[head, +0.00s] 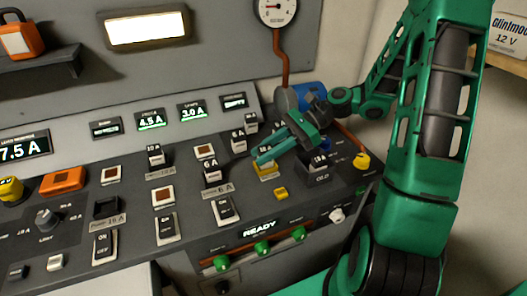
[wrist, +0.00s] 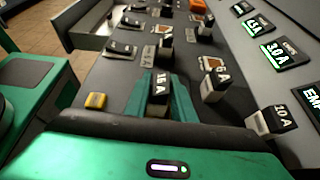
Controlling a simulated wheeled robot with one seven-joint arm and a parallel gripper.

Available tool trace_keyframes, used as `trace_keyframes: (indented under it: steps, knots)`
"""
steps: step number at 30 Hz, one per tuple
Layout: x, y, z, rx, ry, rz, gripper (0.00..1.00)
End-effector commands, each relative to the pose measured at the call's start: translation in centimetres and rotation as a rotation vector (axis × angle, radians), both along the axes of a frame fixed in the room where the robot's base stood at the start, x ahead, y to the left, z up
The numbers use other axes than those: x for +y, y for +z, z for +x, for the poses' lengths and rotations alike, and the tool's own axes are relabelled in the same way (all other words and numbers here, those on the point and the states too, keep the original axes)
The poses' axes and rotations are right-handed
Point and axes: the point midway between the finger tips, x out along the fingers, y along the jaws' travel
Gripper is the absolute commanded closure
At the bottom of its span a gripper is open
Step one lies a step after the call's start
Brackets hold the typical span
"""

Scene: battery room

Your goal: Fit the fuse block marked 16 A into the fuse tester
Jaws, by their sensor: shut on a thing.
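My gripper (head: 268,156) is shut on a small dark block in the wrist view. That fuse block (wrist: 161,88) has white lettering that reads 16 A and sits between the two green fingers. In the head view my fingers largely hide it. They are low over the panel, just above a yellow-edged fitting (head: 265,172). I cannot tell whether the block touches this fitting, or whether the fitting is the fuse tester. A yellow button (head: 280,193) is in front of it; it also shows in the wrist view (wrist: 95,100).
A block marked 6 A (head: 212,172) stands left of my gripper; others (head: 238,140) stand behind it. A READY display (head: 260,229) is in front. Switches fill the panel's left.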

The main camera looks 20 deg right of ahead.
Motion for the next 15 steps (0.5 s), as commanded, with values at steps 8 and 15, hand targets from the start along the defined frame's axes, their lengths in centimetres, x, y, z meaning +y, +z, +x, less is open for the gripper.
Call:
trace_keyframes:
  steps: [8,15]
  knots:
    - [0.02,-0.46,0.01,-0.001,0.0,0.001,1.0]
    - [0.03,-0.87,0.02,0.0,0.0,0.001,1.0]
